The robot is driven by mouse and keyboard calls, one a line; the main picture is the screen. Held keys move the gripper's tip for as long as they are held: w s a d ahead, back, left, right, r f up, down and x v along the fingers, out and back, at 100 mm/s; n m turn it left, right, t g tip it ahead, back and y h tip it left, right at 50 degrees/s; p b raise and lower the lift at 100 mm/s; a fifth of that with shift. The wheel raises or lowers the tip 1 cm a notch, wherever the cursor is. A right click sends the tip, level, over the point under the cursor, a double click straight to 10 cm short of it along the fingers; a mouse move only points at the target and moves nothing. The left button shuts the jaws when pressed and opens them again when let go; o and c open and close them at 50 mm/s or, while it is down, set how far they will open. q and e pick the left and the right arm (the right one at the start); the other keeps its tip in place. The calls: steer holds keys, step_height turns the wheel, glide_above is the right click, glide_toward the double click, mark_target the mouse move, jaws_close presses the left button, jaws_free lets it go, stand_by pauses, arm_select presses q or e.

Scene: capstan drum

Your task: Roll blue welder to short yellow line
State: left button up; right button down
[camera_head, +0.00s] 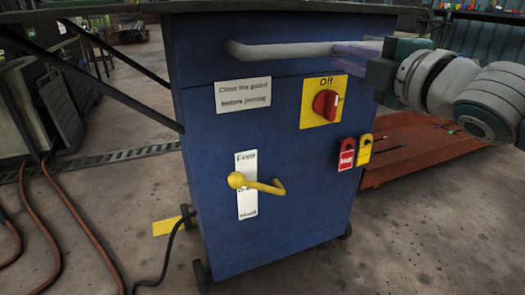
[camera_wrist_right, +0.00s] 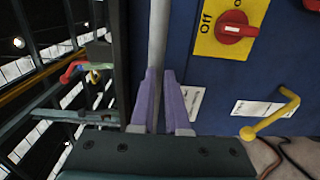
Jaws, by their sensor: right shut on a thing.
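The blue welder (camera_head: 285,145) is a tall blue cabinet standing on small wheels in the middle of the head view. A grey bar handle (camera_head: 285,49) runs across its upper front. My right gripper (camera_head: 350,48) comes in from the right, its purple fingers shut on the right part of this handle; the right wrist view shows the gripper (camera_wrist_right: 159,100) with a finger on each side of the bar. A yellow lever (camera_head: 257,184) sits on the front over a Free/Hold label. A short yellow line (camera_head: 168,227) lies on the floor left of the welder, partly hidden by it.
A black cable (camera_head: 165,258) leaves the welder's lower left side. Brown hoses (camera_head: 75,225) lie on the floor at left. A rusty red platform (camera_head: 415,145) stands behind at right. Bare concrete (camera_head: 430,235) is open at front right. A red switch (camera_head: 325,104) reads Off.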

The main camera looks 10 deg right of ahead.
arm_select(q)
steer(key=shift+s+d+f+b, duration=0.1)
steer(key=shift+s+f+b, duration=0.2)
steer(key=shift+s+f, duration=0.1)
arm_select(e)
steer(key=shift+w+a+f, duration=0.15)
steer(key=shift+w+f, duration=0.15)
steer(key=shift+f, duration=0.05)
arm_select(q)
steer(key=shift+f, duration=0.1)
arm_select(e)
steer(key=shift+w, duration=0.15)
arm_select(q)
steer(key=r+p, duration=0.1)
steer(key=w+r+p, duration=0.1)
steer(key=r, duration=0.1)
steer(key=w+r+p, duration=0.1)
steer(key=p, duration=0.1)
steer(key=shift+w+a+r, duration=0.15)
steer(key=shift+a+r, duration=0.2)
steer(key=shift+a, duration=0.05)
arm_select(e)
steer(key=v, duration=0.2)
steer(key=r+v, duration=0.1)
steer(key=v, duration=0.2)
steer(key=shift+a, duration=0.1)
